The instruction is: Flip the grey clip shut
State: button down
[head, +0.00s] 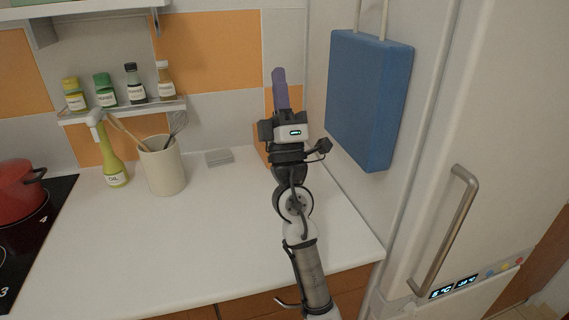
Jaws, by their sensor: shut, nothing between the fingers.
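My gripper (291,132) is at the back right of the white counter, seen from behind. Its housing hides the fingertips; it is shut with nothing held. A narrow purple thing (281,90) with a rounded top shows just above the gripper; its lower part is hidden, and I cannot tell whether they touch. A small flat grey object (218,157) lies on the counter near the back wall, left of the gripper and apart from it. I cannot tell whether it is the grey clip, and no other clip is clearly visible.
A blue padded block (369,101) hangs right of the gripper, beside the fridge (480,130). A utensil crock (163,168) and oil bottle (112,160) stand left. A red pot (20,190) sits on the hob. The front middle counter (215,225) is clear.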

jog(key=w+a+f+n+g+y, duration=0.35)
jog(key=f+n+g+y, duration=0.2)
jog(key=n, duration=0.45)
jog(key=w+a+f+n+g+y, duration=0.35)
jog(key=f+n+g, duration=0.35)
jog(key=n, duration=0.3)
jog(key=w+d+f+g+h, duration=0.1)
jog(key=d+f+h, duration=0.2)
jog(key=d+f, duration=0.1)
jog(key=w+d+f+h, duration=0.2)
jog(key=d+f+h, duration=0.1)
jog(key=f, duration=0.3)
jog(key=w+d+f+g+h, duration=0.1)
jog(key=w+d+f+h, duration=0.1)
jog(key=d+f+h, duration=0.2)
jog(key=shift+w+d+f+n+g, duration=0.1)
jog(key=shift+d+f+n+g, duration=0.1)
jog(key=shift+f, duration=0.3)
jog(key=shift+w+d+f+n+g, duration=0.1)
jog(key=shift+f+n+g, duration=0.1)
jog(key=shift+f, duration=0.3)
jog(key=shift+w+a+p, duration=0.25)
jog(key=shift+w+p, duration=0.05)
jog(key=shift+w, duration=0.1)
jog(key=p+x, duration=0.3)
jog(key=x, duration=0.5)
jog(key=shift+w+a+f, duration=0.2)
jog(key=shift+w, duration=0.25)
